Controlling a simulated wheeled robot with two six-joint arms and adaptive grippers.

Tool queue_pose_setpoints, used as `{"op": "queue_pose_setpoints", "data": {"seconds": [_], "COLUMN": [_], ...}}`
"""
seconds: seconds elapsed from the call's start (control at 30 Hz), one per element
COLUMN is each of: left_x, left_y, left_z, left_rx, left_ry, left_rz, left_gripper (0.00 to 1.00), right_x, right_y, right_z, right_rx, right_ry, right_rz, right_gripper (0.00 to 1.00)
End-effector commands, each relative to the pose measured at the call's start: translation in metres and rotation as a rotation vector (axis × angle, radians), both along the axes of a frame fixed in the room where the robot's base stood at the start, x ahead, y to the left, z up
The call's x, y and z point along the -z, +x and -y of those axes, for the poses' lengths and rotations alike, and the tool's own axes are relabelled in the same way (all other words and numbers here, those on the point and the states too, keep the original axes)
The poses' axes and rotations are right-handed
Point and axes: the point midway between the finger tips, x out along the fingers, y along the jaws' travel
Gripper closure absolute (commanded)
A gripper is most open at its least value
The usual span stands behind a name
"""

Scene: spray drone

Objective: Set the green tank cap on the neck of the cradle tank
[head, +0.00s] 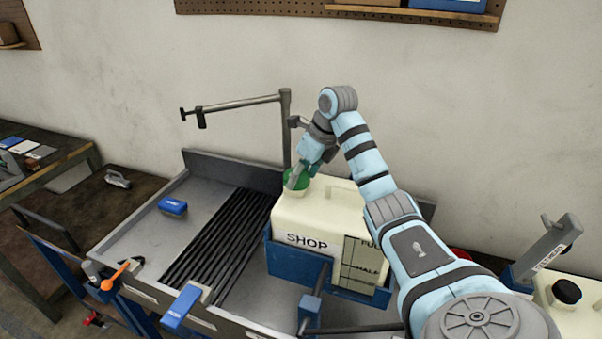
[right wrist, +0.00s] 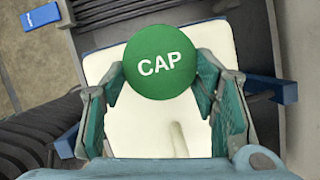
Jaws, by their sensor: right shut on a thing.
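The green tank cap (right wrist: 160,62), marked CAP, is between the fingers of my right gripper (right wrist: 162,82), which is shut on it. In the head view the cap (head: 295,180) is at the left end of the top of the white cradle tank (head: 305,212), marked SHOP. The tank sits upright in a blue cradle (head: 283,262). My right gripper (head: 298,176) reaches down over the cap from above. My left gripper is not in view.
A grey post with a side arm (head: 285,125) stands just behind the tank. A blue block (head: 173,206) lies on the grey bench at left, beside dark ribbed slats (head: 222,235). Another white tank with a black cap (head: 567,292) stands at far right.

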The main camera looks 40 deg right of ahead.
Motion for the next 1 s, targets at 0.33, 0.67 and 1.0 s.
{"op": "queue_pose_setpoints", "data": {"seconds": [0.33,0.67,1.0], "left_x": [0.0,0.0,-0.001], "left_y": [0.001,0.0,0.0], "left_z": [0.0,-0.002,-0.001], "left_rx": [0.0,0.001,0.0], "left_ry": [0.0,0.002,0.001], "left_rz": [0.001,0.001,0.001], "left_gripper": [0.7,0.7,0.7], "right_x": [0.001,0.001,-0.021], "right_y": [0.0,0.0,-0.003], "right_z": [0.0,0.0,0.006], "right_rx": [0.0,0.0,0.012], "right_ry": [0.0,0.0,-0.001], "right_rz": [0.0,0.0,0.002], "right_gripper": [0.23,0.23,0.23]}}
